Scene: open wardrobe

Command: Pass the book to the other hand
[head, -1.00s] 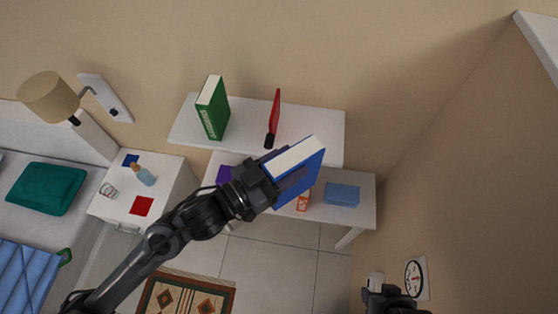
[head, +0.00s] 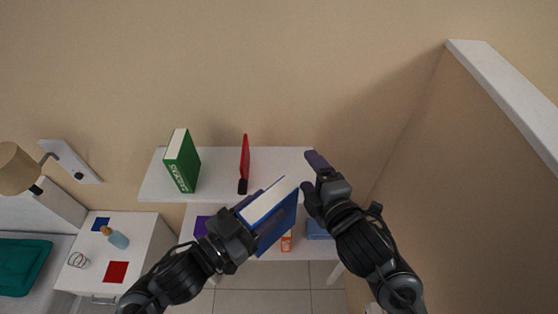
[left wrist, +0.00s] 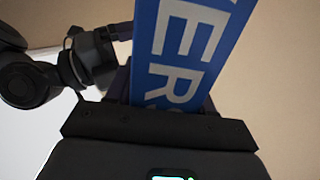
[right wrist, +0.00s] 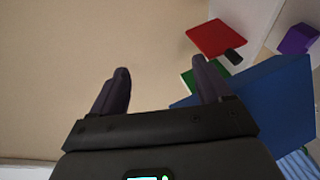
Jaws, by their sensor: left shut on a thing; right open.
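The blue book (head: 279,222) with white pages is held up in front of the shelf in the head view. My left gripper (head: 246,214) is shut on its left end. In the left wrist view the book's spine (left wrist: 185,45) with white letters stands between the fingers. My right gripper (head: 312,178) is open and empty, just right of the book and apart from it in the head view. In the right wrist view the blue book (right wrist: 268,100) lies right of and beyond the right finger, not between the open fingers (right wrist: 160,82).
A white wall shelf (head: 215,160) holds a green book (head: 182,163) and a red object (head: 244,160). Below it a white desk (head: 262,250) bears a purple item (head: 201,227), an orange box (head: 286,241) and a blue item (head: 316,230).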

